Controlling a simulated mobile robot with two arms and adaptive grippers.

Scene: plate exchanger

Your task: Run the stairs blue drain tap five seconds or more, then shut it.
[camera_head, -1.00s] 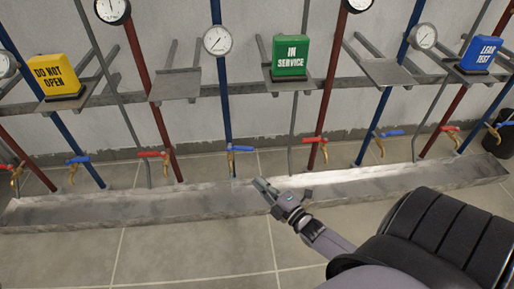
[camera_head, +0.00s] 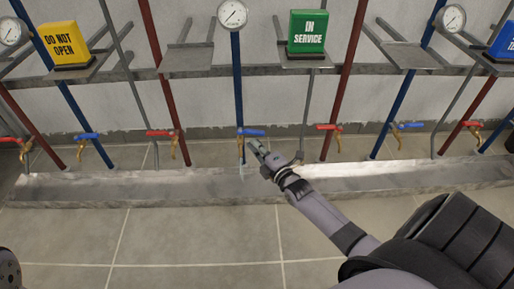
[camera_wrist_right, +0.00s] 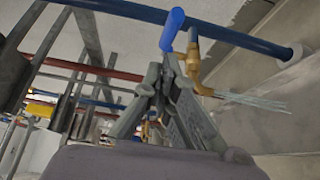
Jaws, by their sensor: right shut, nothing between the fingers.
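A blue-handled brass tap (camera_head: 251,132) is on the blue pipe at the middle of the head view. Its handle lies crosswise, pointing right. In the right wrist view the blue handle (camera_wrist_right: 172,28) and brass body (camera_wrist_right: 194,68) are just past my fingers. A pale stream of water (camera_wrist_right: 252,102) comes from the spout. My right gripper (camera_head: 255,146) is shut and empty, just below the handle's right part; it also shows in the right wrist view (camera_wrist_right: 171,62). I cannot tell whether it touches the handle. No stairs label is readable. My left gripper is out of view.
A long grey trough (camera_head: 150,188) runs under the taps. Red-handled taps (camera_head: 160,133) (camera_head: 328,127) stand on both sides. A yellow "DO NOT OPEN" sign (camera_head: 64,42) and a green "IN SERVICE" sign (camera_head: 307,32) sit on brackets above. The tiled floor in front is clear.

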